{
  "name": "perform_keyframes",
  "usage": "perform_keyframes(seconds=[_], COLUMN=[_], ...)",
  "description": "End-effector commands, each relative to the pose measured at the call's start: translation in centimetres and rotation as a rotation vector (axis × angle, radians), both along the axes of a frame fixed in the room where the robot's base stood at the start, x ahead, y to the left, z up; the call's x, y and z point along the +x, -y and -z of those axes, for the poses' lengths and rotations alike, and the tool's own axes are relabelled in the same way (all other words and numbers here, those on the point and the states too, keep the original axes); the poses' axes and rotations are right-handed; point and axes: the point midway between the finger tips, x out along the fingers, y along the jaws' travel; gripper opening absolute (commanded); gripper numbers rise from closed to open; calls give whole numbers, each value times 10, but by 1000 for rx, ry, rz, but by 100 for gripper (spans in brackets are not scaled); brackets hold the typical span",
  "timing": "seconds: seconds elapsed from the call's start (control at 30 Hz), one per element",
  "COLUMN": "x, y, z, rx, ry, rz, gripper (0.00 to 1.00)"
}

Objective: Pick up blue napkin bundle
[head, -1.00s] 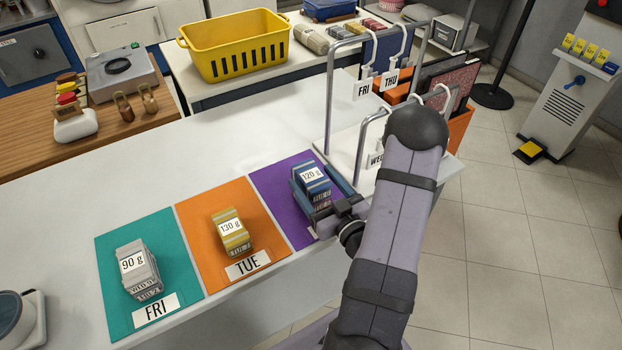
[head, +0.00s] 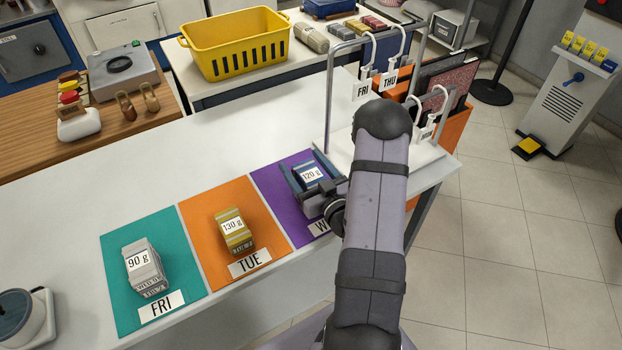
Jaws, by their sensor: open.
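The blue napkin bundle (head: 312,174), labelled 120 g, sits on the purple mat (head: 270,187) at the right end of the white counter. My gripper (head: 310,181) is open, with a finger on each side of the bundle. I cannot tell whether the fingers touch it. My gripper and arm hide the bundle's front and most of the purple mat's sign, of which a W shows.
A yellow bundle (head: 232,231) labelled 130 g lies on the orange TUE mat (head: 200,215). A grey bundle (head: 145,268) labelled 90 g lies on the teal FRI mat (head: 118,300). A metal rack (head: 330,100) with hanging tags stands close behind my gripper.

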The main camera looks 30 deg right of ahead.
Motion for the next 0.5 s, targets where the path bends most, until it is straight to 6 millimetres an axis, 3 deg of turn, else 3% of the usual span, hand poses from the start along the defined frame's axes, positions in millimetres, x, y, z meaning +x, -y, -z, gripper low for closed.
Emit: perform_keyframes(seconds=[0.07,0.23,0.5], x=[0,0,-1], y=[0,0,0], z=[0,0,0], rx=[0,0,-1], ry=[0,0,1], rz=[0,0,0], gripper=[66,25,24])
